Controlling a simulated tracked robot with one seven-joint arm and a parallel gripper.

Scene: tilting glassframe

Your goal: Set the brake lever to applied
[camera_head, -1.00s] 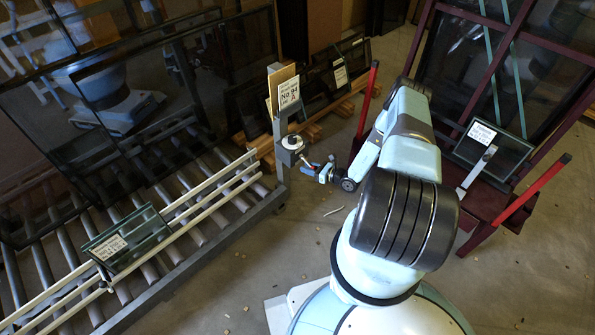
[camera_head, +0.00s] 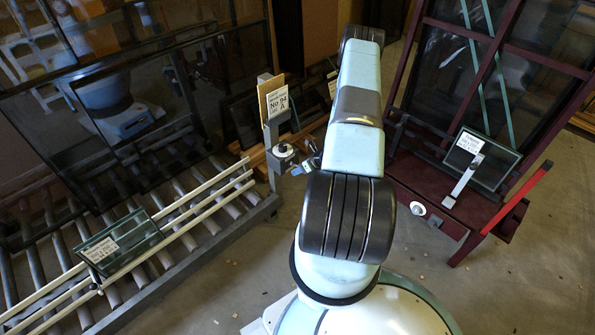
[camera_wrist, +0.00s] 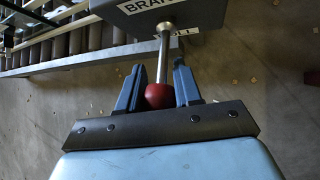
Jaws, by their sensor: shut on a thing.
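The brake box (camera_wrist: 165,14) is a dark grey box with a cut-off label starting "BRA" at the top of the wrist view. It also shows on the grey post in the head view (camera_head: 283,150). The brake lever (camera_wrist: 164,55) is a metal rod coming from the box and ending in a red ball knob (camera_wrist: 159,96). My gripper (camera_wrist: 158,85) has its two blue fingers on either side of the knob and is shut on it. In the head view my gripper (camera_head: 310,161) is beside the box, partly hidden by my arm, and the knob cannot be made out.
A roller conveyor (camera_head: 170,256) with cream rails lies left, carrying dark glass frames and a small labelled pane (camera_head: 120,242). A dark red rack (camera_head: 445,200) with glass stands right. Open floor lies between.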

